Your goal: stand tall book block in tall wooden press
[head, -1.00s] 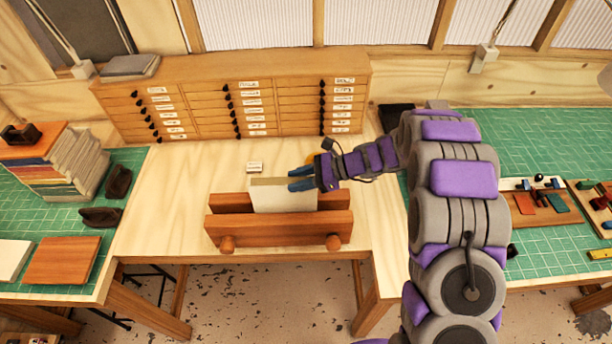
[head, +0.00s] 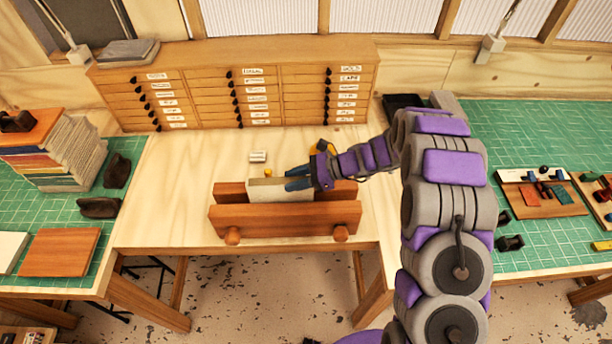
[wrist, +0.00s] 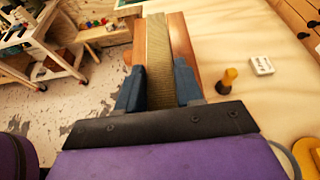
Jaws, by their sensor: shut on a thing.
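The tall book block (head: 279,190) is a pale block in the wooden press (head: 285,219), between its two reddish-brown boards. Its lower part is hidden behind the front board, and its top stands a little above the boards. My gripper (head: 297,180) is shut on the block's right end, coming from the right. In the wrist view the blue fingers (wrist: 160,88) lie on both sides of the block (wrist: 158,55), which lines up between the press boards (wrist: 183,50). Whether the block touches the press bottom is hidden.
A small white labelled box (head: 258,156) and a yellow-topped tool (wrist: 228,80) stand behind the press. A drawer cabinet (head: 240,90) lines the back. Bare tabletop (head: 170,190) lies left of the press.

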